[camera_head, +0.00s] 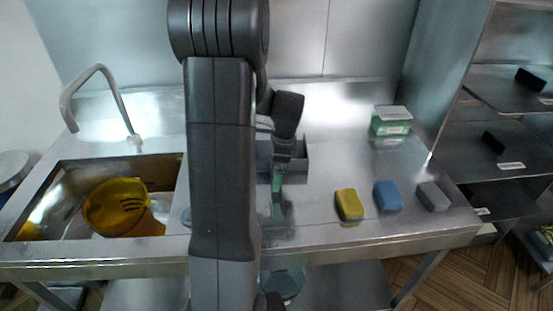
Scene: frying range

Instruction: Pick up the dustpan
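My gripper (280,188) points down over the steel counter, right of my dark arm, which hides part of the middle of the view. A narrow green piece shows at its fingers; I cannot tell whether it is part of the gripper or something behind it. I cannot tell whether the fingers are open or hold anything. A dark grey, low-walled object (301,162) stands on the counter just behind the gripper. It may be the dustpan, but the wrist and arm cover much of it, so I cannot be sure.
A yellow sponge (348,205), a blue sponge (388,196) and a grey block (432,196) lie on the right counter (330,231). A green-and-white box (391,121) stands behind them. Shelves stand at right.

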